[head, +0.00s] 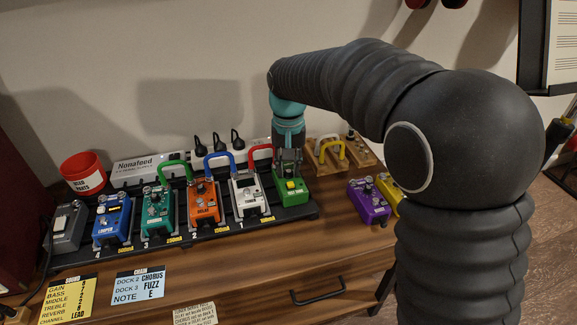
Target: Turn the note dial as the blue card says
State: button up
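The blue card (140,285) lies on the front of the wooden bench; it reads CHAIN, DOCK 2 CHORUS, DOCK 3 FUZZ, NOTE E. A green pedal (281,195) with a yellow button sits at the right end of the black pedalboard; its label is too small to read surely. My gripper (287,168) points down over the back part of this green pedal. The gripper hides the pedal's upper face, so no note dial can be made out there. The fingertips are small and dark; I cannot tell whether they are shut on anything.
A white tuner pedal (248,193), an orange delay pedal (204,205), a teal pedal (158,213) and a blue looper pedal (112,222) stand left on the board. Coloured cable arches rise between them. A purple pedal (369,204) stands to the right. A yellow card (67,299) lies front left.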

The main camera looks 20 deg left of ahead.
aim_at(288, 170)
jog(key=shift+r, duration=0.1)
notch_tip(288, 170, up, 12)
dwell(0.7)
